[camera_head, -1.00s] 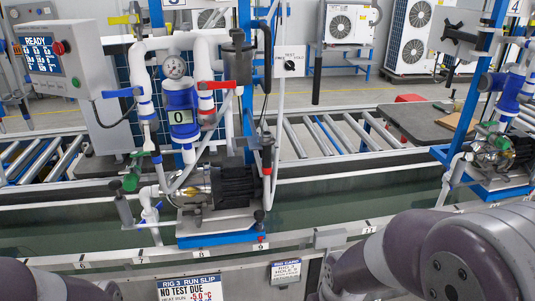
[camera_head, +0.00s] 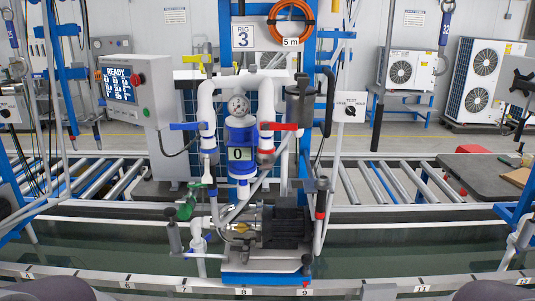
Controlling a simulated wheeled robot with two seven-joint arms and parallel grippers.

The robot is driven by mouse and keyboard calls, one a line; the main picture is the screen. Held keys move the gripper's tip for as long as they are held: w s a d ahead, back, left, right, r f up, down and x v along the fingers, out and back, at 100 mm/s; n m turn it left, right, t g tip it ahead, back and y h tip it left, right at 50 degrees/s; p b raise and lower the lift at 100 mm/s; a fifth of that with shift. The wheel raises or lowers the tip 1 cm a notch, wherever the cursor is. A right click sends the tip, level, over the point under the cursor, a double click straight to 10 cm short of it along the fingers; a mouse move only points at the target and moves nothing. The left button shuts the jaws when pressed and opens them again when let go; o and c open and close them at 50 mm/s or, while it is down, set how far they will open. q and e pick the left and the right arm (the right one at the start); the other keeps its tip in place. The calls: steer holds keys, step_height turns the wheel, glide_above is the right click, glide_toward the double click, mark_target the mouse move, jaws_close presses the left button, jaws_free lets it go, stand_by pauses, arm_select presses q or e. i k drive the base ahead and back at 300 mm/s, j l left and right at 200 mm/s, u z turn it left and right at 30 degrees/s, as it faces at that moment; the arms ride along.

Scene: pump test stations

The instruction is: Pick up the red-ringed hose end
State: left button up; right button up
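The pump rig, marked 3 on its sign (camera_head: 243,36), stands in the middle. A dark grey hose or pipe end with a red ring (camera_head: 321,206) stands upright at the rig's right side, beside the black pump motor (camera_head: 286,228). It seems to be the red-ringed hose end, and no gripper is near it. A small red mark also shows low on a hanging blue line (camera_head: 71,136) at the left; I cannot tell whether it is a ring. Neither of my grippers is in view. Only parts of my arms show at the bottom corners.
A red valve handle (camera_head: 278,126) and a blue one (camera_head: 185,126) stick out from the white pipes. A control box reading READY (camera_head: 122,85) stands at left. A roller conveyor (camera_head: 375,182) runs behind. A numbered rail (camera_head: 205,289) crosses the front. An orange hose coil (camera_head: 290,22) hangs above.

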mark_target(323, 184)
steer(key=i+l+z, duration=0.25)
steer(key=i, duration=0.25)
steer(key=i+l+z, duration=0.3)
steer(key=i, duration=0.25)
